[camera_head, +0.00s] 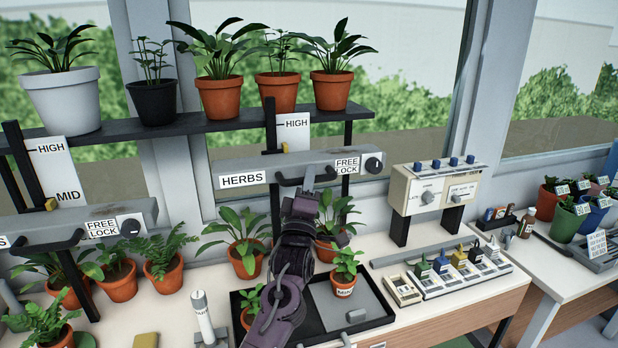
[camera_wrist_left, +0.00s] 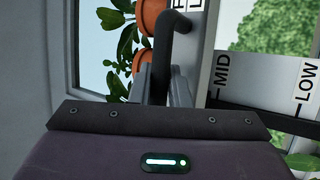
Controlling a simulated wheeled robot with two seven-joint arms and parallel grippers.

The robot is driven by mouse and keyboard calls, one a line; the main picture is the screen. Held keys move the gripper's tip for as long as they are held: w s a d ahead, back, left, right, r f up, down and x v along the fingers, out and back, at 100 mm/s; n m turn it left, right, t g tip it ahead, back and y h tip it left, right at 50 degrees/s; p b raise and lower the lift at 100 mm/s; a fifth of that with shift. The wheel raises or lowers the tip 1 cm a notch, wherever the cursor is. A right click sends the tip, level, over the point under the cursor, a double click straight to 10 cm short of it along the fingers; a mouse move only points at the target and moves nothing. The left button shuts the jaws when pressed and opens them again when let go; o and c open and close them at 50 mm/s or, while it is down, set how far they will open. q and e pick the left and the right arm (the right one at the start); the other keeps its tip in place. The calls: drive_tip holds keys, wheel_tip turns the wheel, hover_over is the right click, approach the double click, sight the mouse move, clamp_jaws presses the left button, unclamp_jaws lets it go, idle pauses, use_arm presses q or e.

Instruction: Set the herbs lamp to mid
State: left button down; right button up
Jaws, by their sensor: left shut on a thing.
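The herbs lamp (camera_head: 243,178) is a grey bar labelled HERBS, level in front of the shelf. Its yellow pointer (camera_head: 285,147) is a little below HIGH on the white scale card (camera_head: 297,124); the bar hides the card's lower part there. The wrist view shows MID and LOW on the card (camera_wrist_left: 222,75). A dark FREE/LOCK knob (camera_head: 374,165) is at the bar's right end; its setting is too small to read. My left gripper (camera_head: 306,190) is shut on the lamp's black handle (camera_wrist_left: 174,42), under the bar's middle. My right gripper is out of view.
Another lamp (camera_head: 75,228) with its own scale is at left. Potted plants stand on the shelf (camera_head: 200,128) above. Below my left arm is a black tray (camera_head: 375,322) with plants. A beige control box (camera_head: 433,188) stands right of the herbs lamp.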

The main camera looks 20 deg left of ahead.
use_arm(q)
wheel_tip(320, 180, down, 8)
drive_tip(key=b, duration=0.4)
drive_tip(key=shift+r, duration=0.2)
drive_tip(key=c, duration=1.6)
unclamp_jaws()
drive_tip(key=shift+c, duration=0.2)
drive_tip(key=b+v, duration=0.3)
drive_tip(key=v, duration=0.4)
drive_tip(key=shift+s+f, duration=0.2)
drive_tip(key=shift+s, duration=0.1)
